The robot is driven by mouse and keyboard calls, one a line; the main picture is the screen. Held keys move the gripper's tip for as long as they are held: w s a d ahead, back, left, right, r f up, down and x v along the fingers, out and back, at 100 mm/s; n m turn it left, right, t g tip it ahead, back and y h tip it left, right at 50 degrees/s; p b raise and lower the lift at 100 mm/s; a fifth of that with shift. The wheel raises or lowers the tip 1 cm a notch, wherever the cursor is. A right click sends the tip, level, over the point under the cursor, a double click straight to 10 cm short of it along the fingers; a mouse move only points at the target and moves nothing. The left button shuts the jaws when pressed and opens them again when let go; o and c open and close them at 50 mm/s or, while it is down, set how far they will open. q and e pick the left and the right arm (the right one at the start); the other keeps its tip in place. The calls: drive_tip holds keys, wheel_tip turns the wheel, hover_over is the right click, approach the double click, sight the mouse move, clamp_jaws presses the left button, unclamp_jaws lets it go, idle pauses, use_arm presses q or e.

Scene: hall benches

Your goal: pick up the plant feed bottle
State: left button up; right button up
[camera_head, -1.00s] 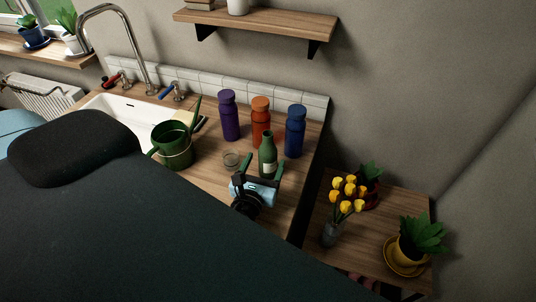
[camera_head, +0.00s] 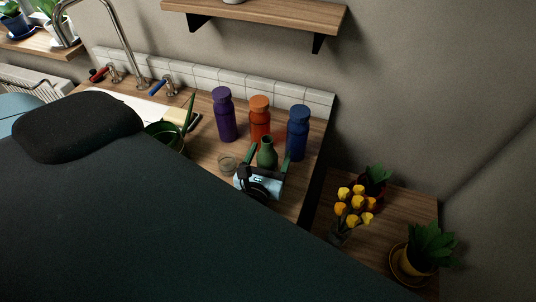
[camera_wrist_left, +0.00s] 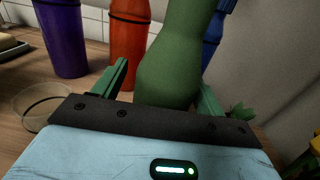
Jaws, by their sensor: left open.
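The green bottle, taken as the plant feed bottle (camera_head: 267,152), stands upright on the wooden counter; its lower part is hidden behind my gripper in the head view. My left gripper (camera_head: 268,147) is open, with one green finger on each side of the bottle. In the left wrist view the bottle (camera_wrist_left: 172,55) fills the middle between the fingers, close in front of the palm; its top is cut off. I cannot tell whether either finger touches it. My right gripper is not in view.
Purple (camera_head: 225,117), orange (camera_head: 260,120) and blue (camera_head: 297,135) bottles stand just behind the green one. A small glass (camera_head: 227,162) is close on the left. A green watering can (camera_head: 165,140) stands by the sink. Yellow flowers (camera_head: 354,205) and potted plants stand on a lower table at the right.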

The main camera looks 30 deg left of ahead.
use_arm(q)
drive_tip(key=shift+s+d+r, duration=0.1)
drive_tip(key=shift+s+d, duration=0.05)
drive_tip(key=shift+s, duration=0.05)
drive_tip(key=shift+c, duration=1.4)
drive_tip(key=c, duration=0.7)
drive_tip(key=shift+c, duration=1)
drive_tip(key=shift+r, duration=0.1)
